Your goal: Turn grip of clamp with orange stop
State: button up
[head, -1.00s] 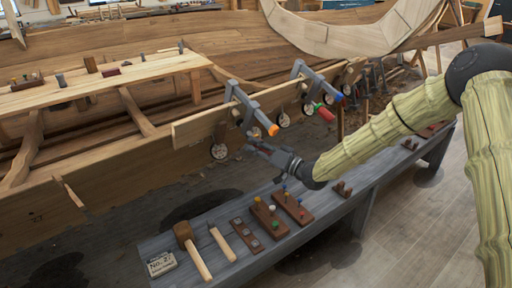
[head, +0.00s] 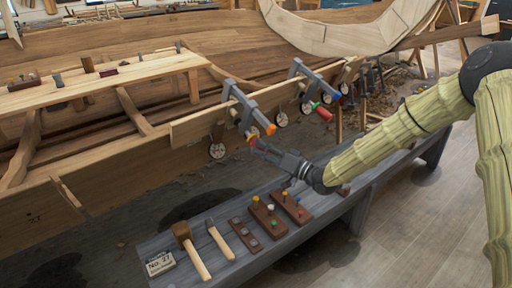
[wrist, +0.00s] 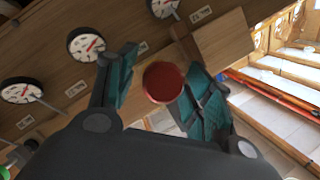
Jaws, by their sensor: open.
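The clamp with the orange stop (head: 271,130) is the nearer of two grey clamps on the hull's upper plank. Its grip (head: 251,140) shows as a small red and yellow spot at my fingertips in the head view. In the wrist view a round red end (wrist: 163,82), apparently that grip, lies between the teal finger pads. My gripper (head: 257,146) is open, pointing up and left at the grip, with a finger to each side. I cannot tell whether either finger touches it. The grip's shaft is hidden behind its red end.
A second clamp with a blue stop (head: 337,98) and red grip (head: 324,114) stands farther right. Round dials (wrist: 86,44) hang along the plank. Below my arm, a grey bench (head: 200,228) carries a mallet (head: 190,247), a hammer (head: 220,242) and peg blocks (head: 268,217).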

aim_at(269, 153)
jog(key=v, duration=0.8)
jog(key=shift+o, duration=0.5)
jog(key=shift+s+a+r+n+t+h+p, duration=0.1)
jog(key=shift+s+r+n+t+h+p, duration=0.1)
jog(key=shift+n+t+h+p, duration=0.25)
jog(key=shift+s+a+r+n+t+h+p, duration=0.1)
jog(key=shift+s+a+n+t+h+p, duration=0.1)
jog(key=shift+n+t+h+p, duration=0.25)
jog(key=shift+w+a+f+n+t+h+p, duration=0.15)
jog(key=shift+w+a+n+h+p, duration=0.3)
jog(key=shift+w+a, duration=0.75)
jog(key=shift+w+a+n+t+h+p, duration=0.1)
jog(key=shift+w+a+n+h+p, duration=0.35)
jog(key=shift+w+a, duration=0.75)
jog(key=shift+w+a+f+n+t+h+p, duration=0.15)
jog(key=shift+w+a+n+p, duration=0.35)
jog(key=shift+w+a+n, duration=0.65)
jog(key=shift+s+a+r+m, duration=0.1)
jog(key=shift+s+a+m, duration=0.15)
jog(key=shift+m, duration=0.1)
jog(key=shift+c, duration=0.5)
jog(key=c, duration=0.9)
